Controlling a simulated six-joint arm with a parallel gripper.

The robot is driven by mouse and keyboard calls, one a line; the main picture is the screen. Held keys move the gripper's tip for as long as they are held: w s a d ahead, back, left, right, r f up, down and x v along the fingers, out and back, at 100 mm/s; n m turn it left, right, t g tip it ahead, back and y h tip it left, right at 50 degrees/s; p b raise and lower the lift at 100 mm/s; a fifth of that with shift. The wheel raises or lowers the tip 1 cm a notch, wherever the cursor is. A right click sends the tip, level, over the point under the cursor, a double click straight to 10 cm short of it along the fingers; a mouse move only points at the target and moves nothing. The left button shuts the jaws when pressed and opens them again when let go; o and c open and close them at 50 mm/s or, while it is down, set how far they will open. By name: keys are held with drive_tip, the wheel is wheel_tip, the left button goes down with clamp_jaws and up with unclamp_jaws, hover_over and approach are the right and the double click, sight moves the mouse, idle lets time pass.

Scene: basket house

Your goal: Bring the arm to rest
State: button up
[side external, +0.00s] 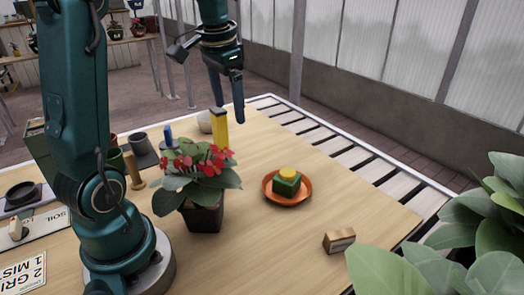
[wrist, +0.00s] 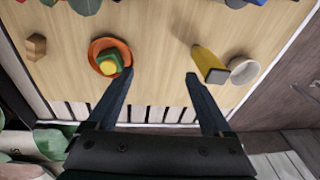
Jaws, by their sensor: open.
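My gripper (side external: 226,95) hangs in the air above the back of the table, pointing down. In the wrist view my gripper (wrist: 158,75) is open, its two dark fingers wide apart with only bare table showing between them. In the wrist view an orange saucer (wrist: 94,47) with a green block and a yellow piece lies beyond the left fingertip. A yellow upright object (wrist: 207,62) stands beyond the right fingertip. The saucer (side external: 267,194) is right of the plant in the side view. Nothing is held.
A potted plant with red flowers (side external: 200,172) stands mid-table near my arm. A small wooden block (side external: 339,240) lies at the front right. A pale round pot (wrist: 243,70) is beside the yellow object. Large leaves (side external: 470,235) fill the lower right. The table's right part is mostly clear.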

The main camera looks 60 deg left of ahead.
drive_tip(key=s+d+f+t, duration=0.1)
drive_tip(key=s+d+t, duration=0.1)
drive_tip(key=s+d, duration=0.3)
drive_tip(key=s+d+f+t+h, duration=0.1)
drive_tip(key=s+d, duration=0.4)
drive_tip(key=d, duration=0.5)
drive_tip(key=shift+s+f+m+t, duration=0.2)
drive_tip(key=shift+s+m+t, duration=0.2)
drive_tip(key=shift+t, duration=0.1)
drive_tip(key=shift+d, duration=0.1)
